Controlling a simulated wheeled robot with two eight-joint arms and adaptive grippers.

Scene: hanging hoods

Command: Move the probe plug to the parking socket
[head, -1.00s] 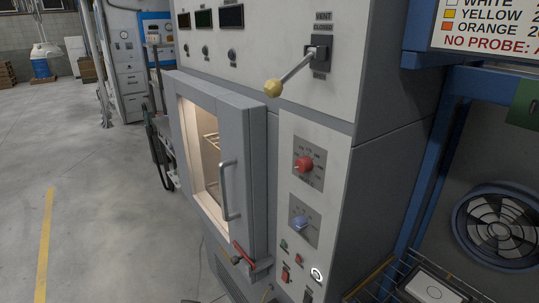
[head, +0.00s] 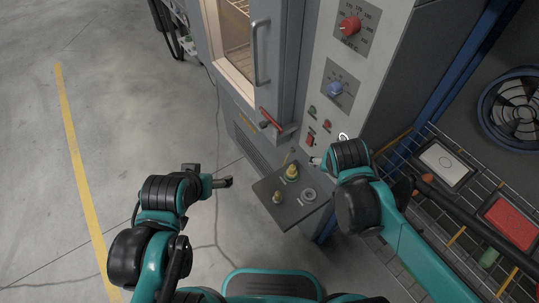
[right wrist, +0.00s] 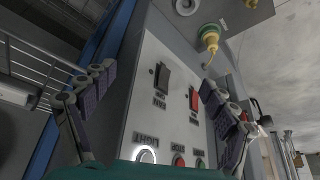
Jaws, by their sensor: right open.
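A small dark shelf panel (head: 268,188) juts from the oven front at the lower middle of the head view. A yellow plug (head: 291,172) stands in it. The plug also shows in the right wrist view (right wrist: 209,38), at a green-ringed fitting with a thin yellow lead. A smaller yellow piece (head: 277,197) and a grey ring socket (head: 309,195) are on the same panel. I cannot tell for certain which is the parking socket. My right gripper (right wrist: 152,92) is open and empty, facing the switch panel. My left gripper (head: 222,182) is left of the shelf, touching nothing; its jaws are unclear.
The switch panel (right wrist: 165,110) has rocker switches and round buttons. The oven door (head: 258,60) with its bar handle and red lever (head: 268,118) stands above the shelf. A wire rack (head: 410,170) with trays is on the right. The floor at left is clear.

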